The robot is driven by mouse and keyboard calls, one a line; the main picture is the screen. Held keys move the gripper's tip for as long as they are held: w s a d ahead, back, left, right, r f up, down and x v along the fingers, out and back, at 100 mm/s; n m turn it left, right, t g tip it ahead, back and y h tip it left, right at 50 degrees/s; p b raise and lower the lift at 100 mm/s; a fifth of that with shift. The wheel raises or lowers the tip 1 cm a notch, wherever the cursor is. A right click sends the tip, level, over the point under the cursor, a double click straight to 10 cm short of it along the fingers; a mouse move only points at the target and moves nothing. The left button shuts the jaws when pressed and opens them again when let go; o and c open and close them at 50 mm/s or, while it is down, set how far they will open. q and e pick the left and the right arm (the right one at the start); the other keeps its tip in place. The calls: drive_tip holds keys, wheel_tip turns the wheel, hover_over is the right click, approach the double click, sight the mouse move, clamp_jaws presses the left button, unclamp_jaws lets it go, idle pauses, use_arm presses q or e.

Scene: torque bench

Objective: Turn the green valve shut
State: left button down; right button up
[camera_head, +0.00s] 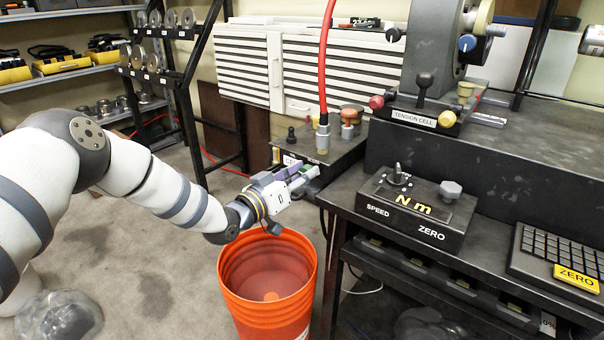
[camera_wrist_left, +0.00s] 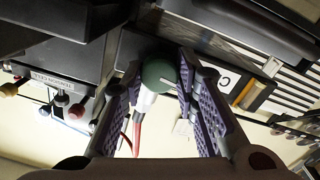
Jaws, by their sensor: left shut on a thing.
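The green valve (camera_wrist_left: 158,72) shows in the left wrist view as a rounded dark green knob between my purple fingers. My left gripper (camera_wrist_left: 160,84) is shut on it, with one finger pad on each side. In the head view my left gripper (camera_head: 298,178) reaches in from the left to the front of a dark box at the bench's left end. There the fingers hide most of the valve, so I cannot tell its turn angle. My right gripper is in neither view.
An orange bucket (camera_head: 268,290) stands on the floor below my left gripper. A red hose (camera_head: 325,60) runs down to the dark box (camera_head: 342,148). The N m box (camera_head: 415,212) and tension cell controls (camera_head: 420,112) are to the right. Open floor lies left of the bucket.

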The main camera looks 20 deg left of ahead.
use_arm(q)
drive_tip(key=shift+d+m+y+p, duration=0.15)
drive_tip(key=shift+m+p, duration=0.7)
drive_tip(key=shift+m, duration=3.1)
drive_tip(key=shift+a+m+y+p, duration=0.2)
drive_tip(key=shift+m+p, duration=0.6)
drive_tip(key=shift+m, duration=3.15)
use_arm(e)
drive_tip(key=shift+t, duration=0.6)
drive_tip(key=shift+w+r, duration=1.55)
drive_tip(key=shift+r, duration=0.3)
use_arm(q)
drive_tip(key=shift+f, duration=0.1)
drive_tip(key=c, duration=1.2)
unclamp_jaws()
drive_tip(key=shift+c, duration=0.2)
drive_tip(key=v, duration=1.2)
